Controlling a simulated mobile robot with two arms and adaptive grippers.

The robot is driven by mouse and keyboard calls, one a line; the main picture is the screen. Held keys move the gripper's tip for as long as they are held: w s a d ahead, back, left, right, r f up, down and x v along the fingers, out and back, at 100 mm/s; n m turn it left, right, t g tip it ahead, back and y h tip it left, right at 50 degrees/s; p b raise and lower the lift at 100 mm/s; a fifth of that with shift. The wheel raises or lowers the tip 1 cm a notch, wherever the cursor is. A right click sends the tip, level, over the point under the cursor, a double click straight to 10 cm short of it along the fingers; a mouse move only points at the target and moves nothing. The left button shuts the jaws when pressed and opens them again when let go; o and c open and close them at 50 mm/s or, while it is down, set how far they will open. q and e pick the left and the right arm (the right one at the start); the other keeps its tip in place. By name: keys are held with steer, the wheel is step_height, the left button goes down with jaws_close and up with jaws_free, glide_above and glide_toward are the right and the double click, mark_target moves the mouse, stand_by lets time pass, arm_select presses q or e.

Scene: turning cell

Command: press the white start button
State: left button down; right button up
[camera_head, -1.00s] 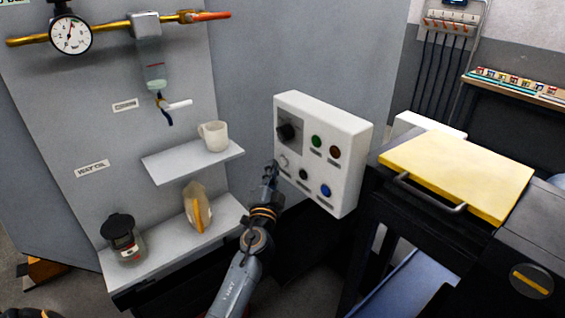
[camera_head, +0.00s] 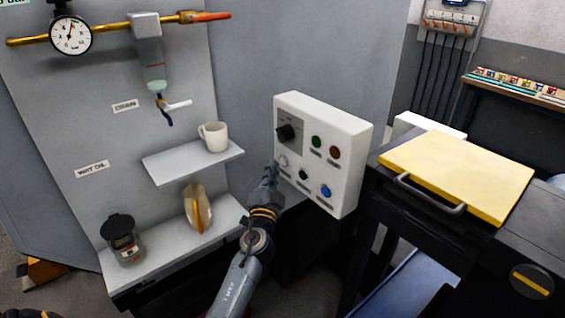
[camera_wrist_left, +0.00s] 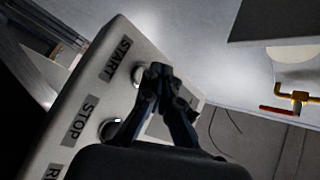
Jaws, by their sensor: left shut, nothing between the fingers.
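The control box (camera_head: 345,130) is white and has a dark knob and several coloured buttons. The white start button (camera_head: 284,161) is at its lower left. In the left wrist view the button (camera_wrist_left: 138,77) sits beside the START label (camera_wrist_left: 117,58), partly hidden by my fingers. My left gripper (camera_head: 272,172) is shut and empty, its tips just left of and close to the start button. In the wrist view its tips (camera_wrist_left: 158,72) overlap the button's edge; I cannot tell whether they touch it.
The black stop button (camera_head: 303,175) and blue button (camera_head: 325,190) are right of the start button. A shelf (camera_head: 165,170) with a white mug (camera_head: 213,136) is to the left. A yellow lid (camera_head: 455,170) with a handle lies at the right.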

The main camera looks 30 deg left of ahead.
arm_select(q)
steer(key=shift+w+d, duration=0.2)
steer(key=shift+w, duration=0.25)
